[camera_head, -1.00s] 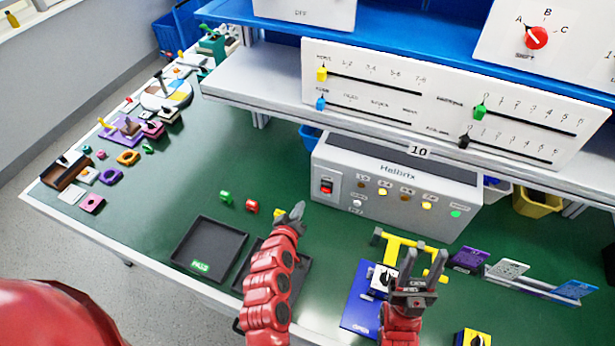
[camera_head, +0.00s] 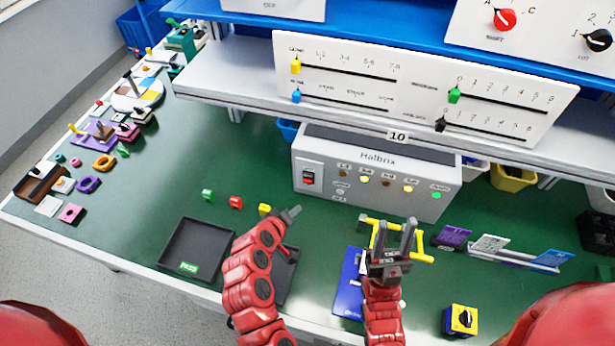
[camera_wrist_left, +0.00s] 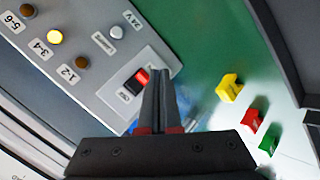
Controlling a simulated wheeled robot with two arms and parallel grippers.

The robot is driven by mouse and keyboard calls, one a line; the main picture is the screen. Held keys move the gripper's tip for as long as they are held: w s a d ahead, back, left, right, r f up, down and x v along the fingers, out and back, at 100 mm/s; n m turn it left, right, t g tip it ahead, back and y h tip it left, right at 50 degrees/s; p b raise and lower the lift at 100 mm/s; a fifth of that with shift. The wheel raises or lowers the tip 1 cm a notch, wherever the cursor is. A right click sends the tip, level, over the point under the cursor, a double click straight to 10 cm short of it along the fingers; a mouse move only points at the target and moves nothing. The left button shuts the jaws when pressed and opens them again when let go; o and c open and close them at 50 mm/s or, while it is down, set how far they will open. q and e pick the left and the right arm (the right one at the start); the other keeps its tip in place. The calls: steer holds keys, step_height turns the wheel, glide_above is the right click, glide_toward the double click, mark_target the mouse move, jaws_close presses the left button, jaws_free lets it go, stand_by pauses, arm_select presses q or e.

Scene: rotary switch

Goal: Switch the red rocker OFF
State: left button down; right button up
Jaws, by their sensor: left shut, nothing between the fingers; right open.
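The red rocker (camera_head: 309,177) sits in a white plate at the left end of the grey Halbrix box (camera_head: 375,180). In the left wrist view the rocker (camera_wrist_left: 139,78) shows its red part, next to an "OFF" label, just beyond my fingertips. My left gripper (camera_head: 291,213) is shut and empty, below and in front of the rocker; it also shows in the left wrist view (camera_wrist_left: 160,75). I cannot tell whether the tips touch the rocker; in the head view they look apart. My right gripper (camera_head: 396,235) is open and empty, pointing up, in front of the box's right part.
Green (camera_head: 208,195), red (camera_head: 236,202) and yellow (camera_head: 264,209) small blocks lie left of my left gripper. A black tray (camera_head: 190,270) is at the front. A yellow frame (camera_head: 415,245) stands by my right gripper. A shelf (camera_head: 250,100) overhangs the box.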

mark_target(308, 180)
arm_select(q)
steer(key=w+d+r, duration=0.1)
steer(key=w+d, duration=0.1)
steer(key=w, duration=0.5)
steer(key=shift+d, duration=0.2)
steer(key=shift+w, duration=0.15)
stand_by(1.7)
steer(key=shift+w+d+r, duration=0.1)
steer(key=shift+w, duration=0.2)
steer(key=shift+w+d, duration=0.1)
steer(key=shift+w, duration=0.2)
stand_by(0.7)
steer(key=shift+s+a, duration=0.2)
steer(key=shift+s, duration=0.55)
